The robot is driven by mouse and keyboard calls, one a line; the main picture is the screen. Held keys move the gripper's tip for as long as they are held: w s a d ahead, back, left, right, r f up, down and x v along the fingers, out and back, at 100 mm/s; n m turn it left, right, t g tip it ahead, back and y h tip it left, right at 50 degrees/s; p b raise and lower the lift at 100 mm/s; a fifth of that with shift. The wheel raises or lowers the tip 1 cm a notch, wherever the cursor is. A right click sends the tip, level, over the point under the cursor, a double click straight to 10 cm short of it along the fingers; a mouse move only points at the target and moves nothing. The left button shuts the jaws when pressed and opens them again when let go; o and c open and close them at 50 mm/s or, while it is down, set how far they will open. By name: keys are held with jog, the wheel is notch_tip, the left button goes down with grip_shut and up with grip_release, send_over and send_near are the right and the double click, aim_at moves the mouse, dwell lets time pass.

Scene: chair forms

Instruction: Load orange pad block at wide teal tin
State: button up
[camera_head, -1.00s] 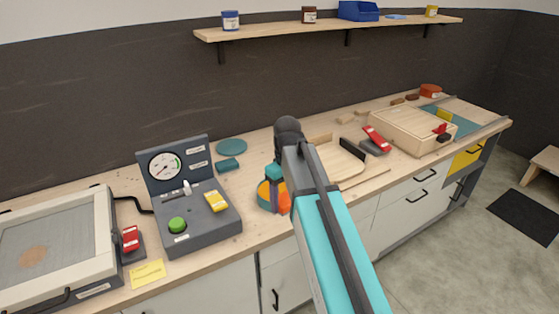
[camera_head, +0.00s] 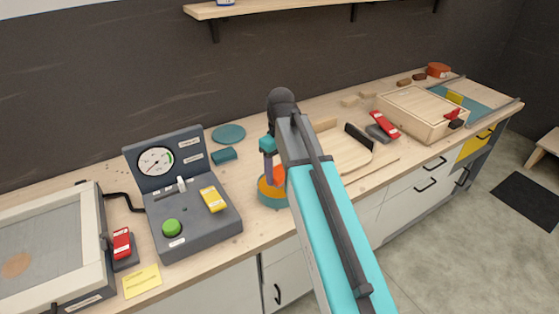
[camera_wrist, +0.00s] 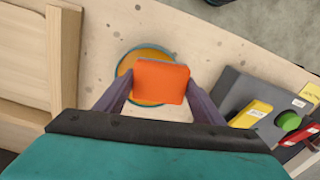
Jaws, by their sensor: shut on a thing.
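My gripper (camera_wrist: 160,84) is shut on the orange pad block (camera_wrist: 161,82), with one finger at each side of it. In the head view the block (camera_head: 279,174) shows partly behind my arm. The wide teal tin (camera_head: 273,202) stands on the counter under my gripper, with an orange-yellow inside. In the wrist view the block covers much of the tin (camera_wrist: 122,67), and the tin's rim and inside show around it. The block appears above the tin; I cannot tell the exact gap.
A grey gauge console (camera_head: 195,230) with a green button and yellow switch stands left of the tin. A teal lid-like disc (camera_head: 229,133) and a small teal block (camera_head: 224,155) lie behind. A wooden tray (camera_head: 340,150) and a red-handled tool (camera_head: 384,125) are to the right.

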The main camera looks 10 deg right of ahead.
jog(key=shift+w+d+r+p, duration=0.1)
jog(key=shift+r+p, duration=0.05)
jog(key=shift+p, duration=0.2)
jog(key=p, duration=0.2)
jog(key=w+p, duration=0.1)
jog(key=p, duration=0.1)
jog(key=shift+w+r+m, duration=0.25)
jog(key=shift+r+m, duration=0.05)
jog(key=shift+m, duration=0.1)
jog(key=w+p, duration=0.1)
jog(key=p, duration=0.3)
jog(key=shift+w+f+m+p, duration=0.1)
jog(key=shift+w+m+p, duration=0.25)
jog(key=shift+m+p, duration=0.05)
jog(key=shift+w+f+p, duration=0.35)
jog(key=shift+w+p, duration=0.05)
jog(key=shift+p, duration=0.7)
jog(key=shift+f+m, duration=0.25)
jog(key=shift+m, duration=0.05)
jog(key=shift+f+b, duration=1.75)
jog(key=shift+f, duration=1.05)
jog(key=shift+f, duration=0.65)
